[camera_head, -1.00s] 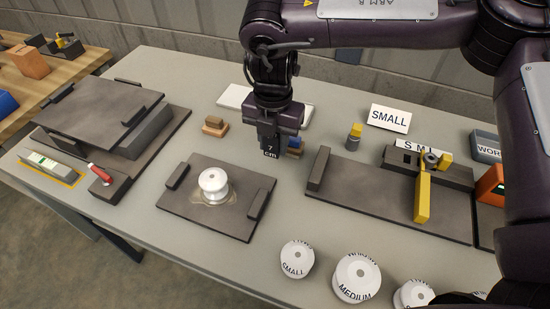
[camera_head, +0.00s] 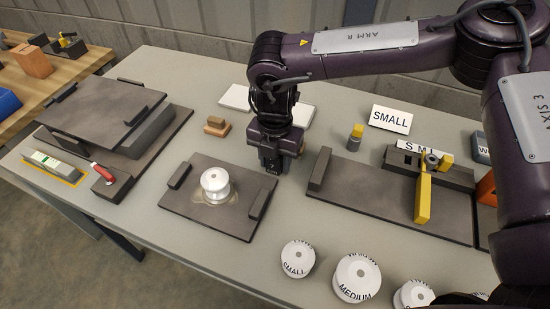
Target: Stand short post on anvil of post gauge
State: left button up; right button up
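A white spool-shaped post (camera_head: 215,183) stands upright on a dark plate (camera_head: 186,207) with a raised bar at each side. A dark gauge-like fixture (camera_head: 370,197) lies to the right, with an upright block (camera_head: 320,168) at its left end, an "S M L" scale (camera_head: 418,149) and a yellow lever (camera_head: 423,197). I cannot tell for sure which part is the anvil. My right gripper (camera_head: 270,164) points down beyond the plate's far right corner, to the right of the white post and apart from it. Its finger gap is not clear. My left gripper is out of view.
White pieces marked SMALL (camera_head: 298,259) and MEDIUM (camera_head: 357,278) stand at the front. A SMALL card (camera_head: 390,119) and a yellow-topped grey piece (camera_head: 356,137) are behind the fixture. A red-handled tool (camera_head: 103,173) and stacked dark plates (camera_head: 95,108) are left.

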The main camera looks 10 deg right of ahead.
jog(key=shift+o, duration=1)
